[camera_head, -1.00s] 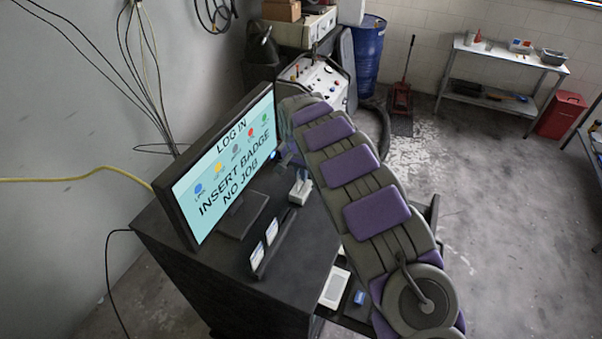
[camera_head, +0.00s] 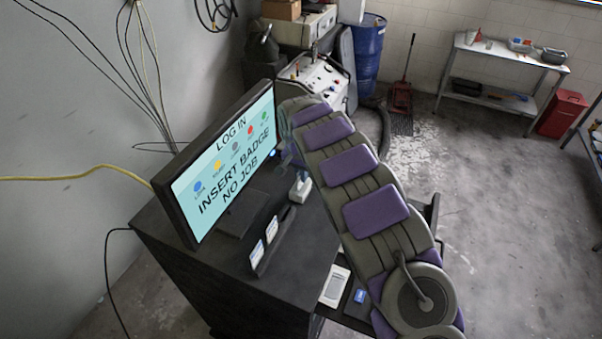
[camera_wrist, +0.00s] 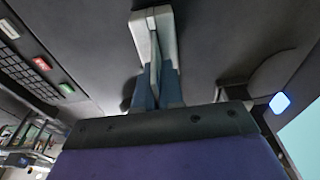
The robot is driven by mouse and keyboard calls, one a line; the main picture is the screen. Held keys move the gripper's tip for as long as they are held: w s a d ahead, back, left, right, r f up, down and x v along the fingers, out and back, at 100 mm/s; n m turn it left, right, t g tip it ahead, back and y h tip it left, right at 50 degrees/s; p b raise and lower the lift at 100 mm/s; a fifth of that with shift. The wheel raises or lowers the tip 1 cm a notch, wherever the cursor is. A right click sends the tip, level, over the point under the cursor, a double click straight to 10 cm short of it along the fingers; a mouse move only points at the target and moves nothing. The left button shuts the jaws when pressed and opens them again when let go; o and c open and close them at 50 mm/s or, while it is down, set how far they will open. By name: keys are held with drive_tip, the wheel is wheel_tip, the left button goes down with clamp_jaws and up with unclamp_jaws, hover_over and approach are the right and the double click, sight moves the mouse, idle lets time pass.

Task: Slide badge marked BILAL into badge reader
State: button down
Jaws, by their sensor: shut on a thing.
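The badge reader (camera_wrist: 143,34) is a pale grey slotted block in the upper middle of the wrist view; it also shows on the dark desk in the head view (camera_head: 300,187). My gripper (camera_wrist: 157,92) has blue-grey fingers shut on a thin badge seen edge-on. The fingers are right at the reader, with the badge edge lined up along its slot. How deep the badge sits is hard to tell, and its name is not readable. In the head view my arm mostly hides the gripper. The monitor (camera_head: 222,165) reads "LOG IN", "INSERT BADGE", "NO JOB".
A dark rack (camera_head: 262,262) with two white-and-blue badges stands on the desk (camera_head: 190,270) in front of the monitor. A white device (camera_head: 335,286) and a small blue item (camera_head: 360,296) lie lower right. Red (camera_wrist: 40,64) and green (camera_wrist: 67,88) tiles show left in the wrist view.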

drive_tip(key=shift+f+b, duration=0.3)
drive_tip(key=shift+f, duration=0.6)
drive_tip(key=c, duration=1.2)
unclamp_jaws()
drive_tip(key=shift+r, duration=0.1)
drive_tip(key=r, duration=0.5)
drive_tip(key=s+r+b, duration=0.1)
drive_tip(key=r, duration=0.5)
drive_tip(key=s+a+r, duration=0.1)
drive_tip(key=r, duration=0.5)
drive_tip(key=shift+s+b, duration=0.15)
drive_tip(key=shift+b, duration=0.2)
